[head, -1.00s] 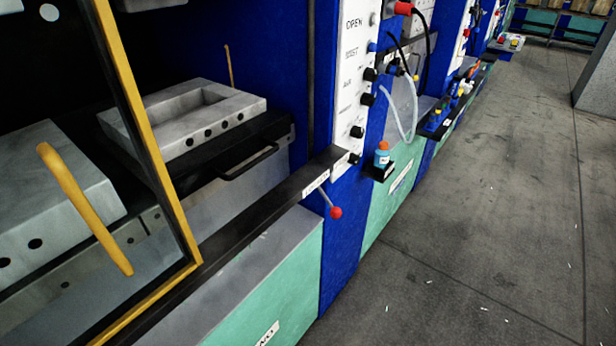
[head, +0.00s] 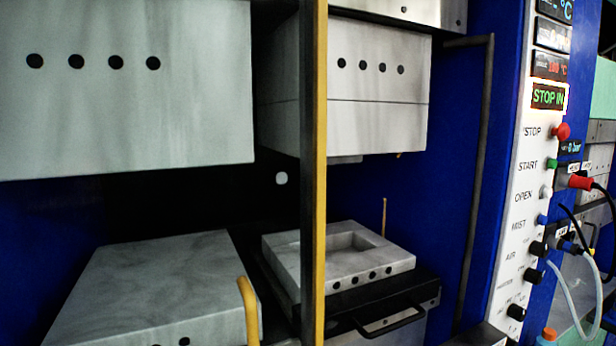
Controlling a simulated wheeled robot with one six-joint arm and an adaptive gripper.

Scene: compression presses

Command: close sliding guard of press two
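The sliding guard is a clear pane with a yellow and black upright edge (head: 320,170) in the middle of the head view. Its yellow handle (head: 248,312) shows at the bottom, left of that edge, with its lower end cut off. The pane covers the left part of the press. Right of the edge the press is uncovered, up to the blue side column (head: 508,60). My gripper is not in view.
In the uncovered part, a grey lower mould (head: 290,262) with a recess sits on a black tray with a handle (head: 395,322). A grey upper block (head: 350,115) hangs above. The white control panel (head: 525,180) has lit displays, including STOP IN, and several buttons. Hoses hang at the right.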

